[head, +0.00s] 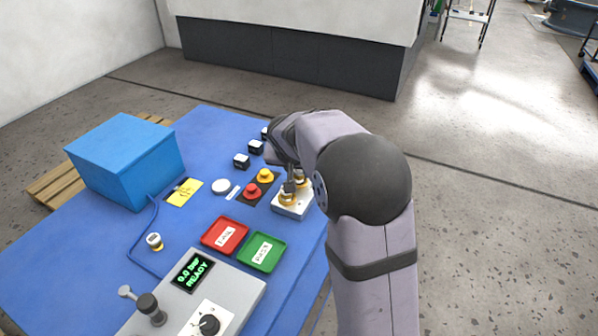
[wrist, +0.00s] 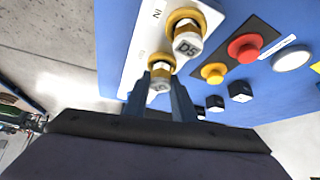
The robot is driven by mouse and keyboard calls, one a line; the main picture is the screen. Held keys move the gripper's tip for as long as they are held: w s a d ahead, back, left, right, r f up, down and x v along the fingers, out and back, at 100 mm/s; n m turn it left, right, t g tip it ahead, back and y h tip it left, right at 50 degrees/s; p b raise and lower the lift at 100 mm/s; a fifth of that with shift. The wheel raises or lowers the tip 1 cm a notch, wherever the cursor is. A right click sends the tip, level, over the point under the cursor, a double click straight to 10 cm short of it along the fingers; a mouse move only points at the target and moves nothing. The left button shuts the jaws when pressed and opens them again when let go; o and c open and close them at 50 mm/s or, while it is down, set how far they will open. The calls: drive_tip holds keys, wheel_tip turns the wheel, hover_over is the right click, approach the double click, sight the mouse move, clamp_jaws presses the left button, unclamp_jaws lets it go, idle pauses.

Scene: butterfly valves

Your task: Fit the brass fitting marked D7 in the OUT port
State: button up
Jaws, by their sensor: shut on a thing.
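A white port plate (wrist: 140,40) carries two brass-ringed ports, one lettered IN and one whose lettering is only partly legible. A fitting marked D5 (wrist: 187,44) with a pale cap sits at the IN port. My gripper (wrist: 158,88) is shut on a second pale-capped fitting (wrist: 159,84) at the other port's brass ring (wrist: 162,60). The mark on this held fitting is not readable, and I cannot tell how deep it sits. In the head view, my gripper (head: 289,184) is over the port plate (head: 290,208), partly hidden by my arm.
Another white-capped brass fitting (head: 154,242) stands alone on the blue table, left of the red tray (head: 225,252) and green tray (head: 262,251). Red and yellow buttons (head: 252,190) are close beside the plate. A blue box (head: 125,160) and grey console (head: 235,283) reading READY flank the table.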

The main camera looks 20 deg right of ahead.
drive_tip(key=shift+s+f+b, duration=0.2)
drive_tip(key=shift+f+b, duration=0.15)
drive_tip(key=shift+f, duration=0.1)
drive_tip(key=shift+s+f+b, duration=0.2)
drive_tip(key=shift+f+b, duration=0.1)
drive_tip(key=shift+f, duration=0.15)
idle(0.5)
drive_tip(key=o, duration=1)
drive_tip(key=shift+a, duration=0.15)
drive_tip(key=shift+d, duration=0.2)
drive_tip(key=shift+c, duration=0.3)
drive_tip(key=shift+w+r+p, duration=0.15)
drive_tip(key=shift+r+p, duration=0.45)
drive_tip(key=shift+r, duration=0.05)
drive_tip(key=shift+c, duration=0.3)
drive_tip(key=o, duration=0.3)
drive_tip(key=shift+w+d+r+p, duration=0.1)
drive_tip(key=shift+d+r+p, duration=0.05)
drive_tip(key=shift+r+p, duration=0.4)
drive_tip(key=shift+w+a+r+p, duration=0.1)
drive_tip(key=shift+r+p, duration=0.7)
drive_tip(key=shift+r, duration=0.6)
drive_tip(key=shift+w+a+r+p, duration=0.1)
drive_tip(key=shift+r+p, duration=0.7)
drive_tip(key=shift+r, duration=0.55)
